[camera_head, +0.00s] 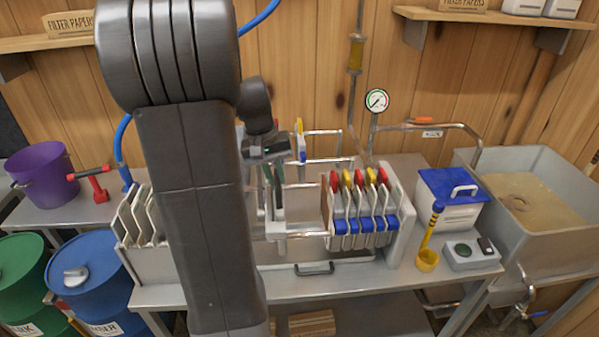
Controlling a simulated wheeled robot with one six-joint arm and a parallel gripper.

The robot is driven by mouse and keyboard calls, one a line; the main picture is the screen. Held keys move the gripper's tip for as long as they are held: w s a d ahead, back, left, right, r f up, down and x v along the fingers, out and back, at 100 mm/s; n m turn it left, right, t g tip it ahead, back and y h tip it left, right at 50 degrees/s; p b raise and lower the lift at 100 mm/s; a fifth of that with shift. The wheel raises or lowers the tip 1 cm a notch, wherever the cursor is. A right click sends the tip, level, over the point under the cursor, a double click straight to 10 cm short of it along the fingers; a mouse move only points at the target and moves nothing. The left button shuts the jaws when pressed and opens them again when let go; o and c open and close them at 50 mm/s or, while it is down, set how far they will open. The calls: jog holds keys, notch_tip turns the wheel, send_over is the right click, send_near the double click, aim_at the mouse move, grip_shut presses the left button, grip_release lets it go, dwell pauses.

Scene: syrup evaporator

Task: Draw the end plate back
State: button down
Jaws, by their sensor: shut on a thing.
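A filter press stands on the steel bench, with a pack of plates (361,215) on its rails at the right. The plates have red and yellow tops and blue lower blocks. A pale upright plate, the end plate (279,218), stands on the rails left of the pack, with a clear gap between them. My gripper (272,186) points down at the top of the end plate and is shut on it. The exact grip is small and partly dark. My arm hides the left part of the press and some of the end plate's surroundings.
A gauge (377,101) stands behind. Blue (92,285) and green drums stand lower left.

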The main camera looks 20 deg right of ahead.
jog(key=shift+w+a, duration=0.15)
jog(key=shift+a, duration=0.4)
jog(key=shift+w+a, duration=0.15)
jog(key=shift+a, duration=0.4)
jog(key=c, duration=1.7)
grip_release()
notch_tip(320, 180, up, 14)
jog(key=a, duration=0.2)
jog(key=shift+w+a+f, duration=0.2)
jog(key=shift+w+a, duration=0.05)
jog(key=shift+w, duration=0.05)
